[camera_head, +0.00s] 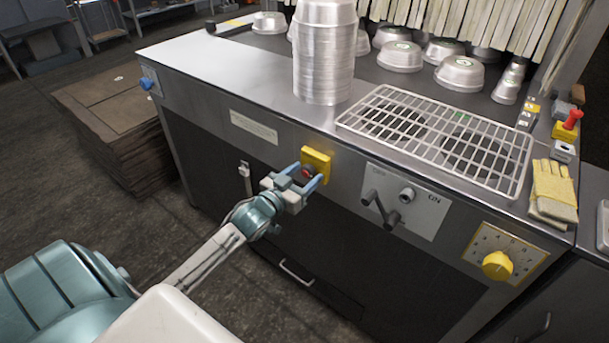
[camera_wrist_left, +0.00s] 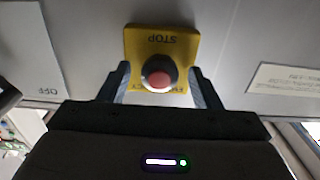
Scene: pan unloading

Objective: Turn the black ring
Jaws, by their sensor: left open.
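The black ring (camera_wrist_left: 158,63) encircles a red button (camera_wrist_left: 159,79) on a yellow plate (camera_wrist_left: 180,42) marked STOP, in the left wrist view. In the head view the yellow plate (camera_head: 317,160) is on the front of the steel machine, and the ring is partly hidden by my gripper. My left gripper (camera_head: 306,183) is open in front of the plate. In the left wrist view its two fingers (camera_wrist_left: 160,88) stand on either side of the ring, with a gap visible on both sides. My right gripper is not in view.
Right of the plate are a lever panel (camera_head: 425,213) marked OFF and ON and a yellow knob (camera_head: 497,265). Above are a stack of pans (camera_head: 325,60), a wire rack (camera_head: 440,133) and yellow gloves (camera_head: 554,188). A door handle (camera_head: 245,180) is at the left.

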